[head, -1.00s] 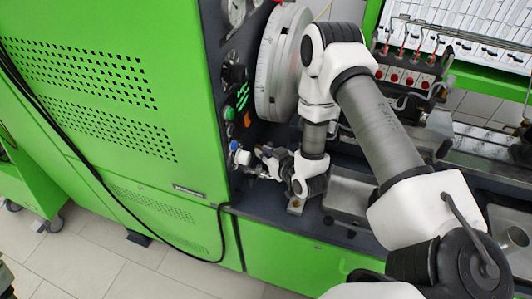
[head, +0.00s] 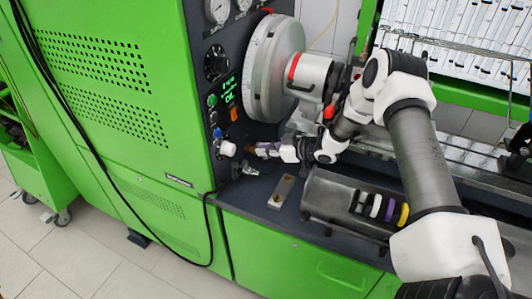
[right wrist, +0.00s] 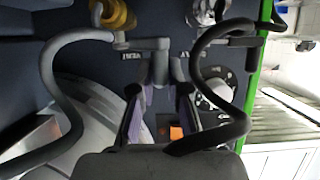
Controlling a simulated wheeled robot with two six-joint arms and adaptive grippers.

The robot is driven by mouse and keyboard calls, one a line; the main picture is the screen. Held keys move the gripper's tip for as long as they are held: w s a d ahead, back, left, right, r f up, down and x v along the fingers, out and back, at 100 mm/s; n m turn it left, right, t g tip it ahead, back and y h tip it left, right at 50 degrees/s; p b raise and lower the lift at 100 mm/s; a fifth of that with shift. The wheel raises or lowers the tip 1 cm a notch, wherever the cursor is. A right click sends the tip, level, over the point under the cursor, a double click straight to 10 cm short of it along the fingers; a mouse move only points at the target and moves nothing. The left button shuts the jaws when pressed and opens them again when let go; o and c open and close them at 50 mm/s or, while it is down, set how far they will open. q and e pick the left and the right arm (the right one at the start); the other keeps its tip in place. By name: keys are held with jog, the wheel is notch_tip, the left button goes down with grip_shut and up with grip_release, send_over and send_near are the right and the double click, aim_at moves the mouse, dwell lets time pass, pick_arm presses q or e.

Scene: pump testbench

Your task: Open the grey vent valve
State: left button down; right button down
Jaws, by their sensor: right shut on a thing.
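Two small valves stick out of the dark panel. One is brass-coloured (right wrist: 118,14), the other silver-grey (right wrist: 207,12); VENT labels show near both. The silver-grey one also shows in the head view (head: 246,169), below the gripper. A grey lever (right wrist: 143,43) runs sideways from the brass-coloured valve's stem. My right gripper (right wrist: 161,66) is shut on this lever's end; in the head view this gripper (head: 268,151) is at the brass-coloured valve, close to the panel. The silver-grey valve's lever (right wrist: 246,42) is free and partly hidden by a cable. My left gripper is not in view.
A white knob (head: 228,149) sits just left of my right gripper. A large metal disc (head: 268,68) stands above it. The green cabinet (head: 110,110) fills the left.

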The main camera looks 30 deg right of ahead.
dwell(0.4)
jog(key=c, duration=1.4)
grip_release()
jog(key=shift+o, duration=1.3)
jog(key=shift+w+f, duration=0.1)
jog(key=shift+w, duration=0.05)
